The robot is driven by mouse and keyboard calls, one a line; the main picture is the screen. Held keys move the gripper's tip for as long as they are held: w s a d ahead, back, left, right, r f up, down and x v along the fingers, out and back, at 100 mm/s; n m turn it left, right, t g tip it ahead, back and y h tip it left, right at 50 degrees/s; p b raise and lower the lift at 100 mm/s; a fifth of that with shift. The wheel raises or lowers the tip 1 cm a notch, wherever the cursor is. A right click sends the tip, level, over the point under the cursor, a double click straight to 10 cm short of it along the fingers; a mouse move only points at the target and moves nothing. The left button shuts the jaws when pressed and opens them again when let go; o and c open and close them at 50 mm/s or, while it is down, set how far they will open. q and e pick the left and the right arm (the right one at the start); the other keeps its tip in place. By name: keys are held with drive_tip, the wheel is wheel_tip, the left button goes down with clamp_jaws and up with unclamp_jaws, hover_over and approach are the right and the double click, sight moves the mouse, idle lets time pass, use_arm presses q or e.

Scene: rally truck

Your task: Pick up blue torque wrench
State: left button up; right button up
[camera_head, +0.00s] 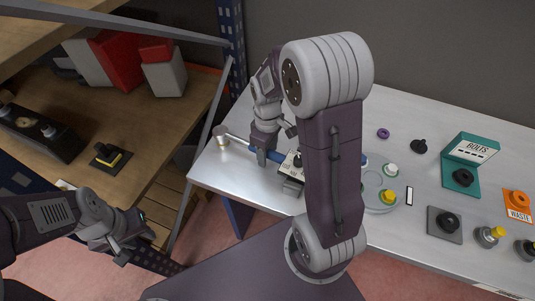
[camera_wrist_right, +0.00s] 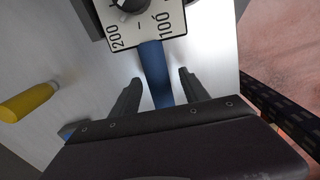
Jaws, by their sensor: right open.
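The blue torque wrench (camera_head: 275,156) lies on the left part of the grey table, with a silver end (camera_head: 234,138) toward the left. My right gripper (camera_head: 276,147) is over its blue shaft. In the right wrist view, the open fingers of my right gripper (camera_wrist_right: 160,77) stand on either side of the blue shaft (camera_wrist_right: 155,62), with gaps showing. A pale dial block (camera_wrist_right: 150,22) marked 200 and 100 sits at the shaft's far end. My right arm hides part of the table beyond. My left gripper (camera_head: 130,245) is away at the lower left; its jaw state is unclear.
A green bolts holder (camera_head: 472,150), an orange waste holder (camera_head: 517,202), a round grey tray (camera_head: 376,203) and several knobs stand on the table to the right. A wooden shelf (camera_head: 130,125) with red and grey boxes is at the left. A yellow handle (camera_wrist_right: 27,102) shows in the wrist view.

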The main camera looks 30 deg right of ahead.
drive_tip(key=shift+w+f, duration=0.1)
drive_tip(key=shift+f, duration=0.25)
drive_tip(key=c, duration=0.4)
clamp_jaws()
idle(0.8)
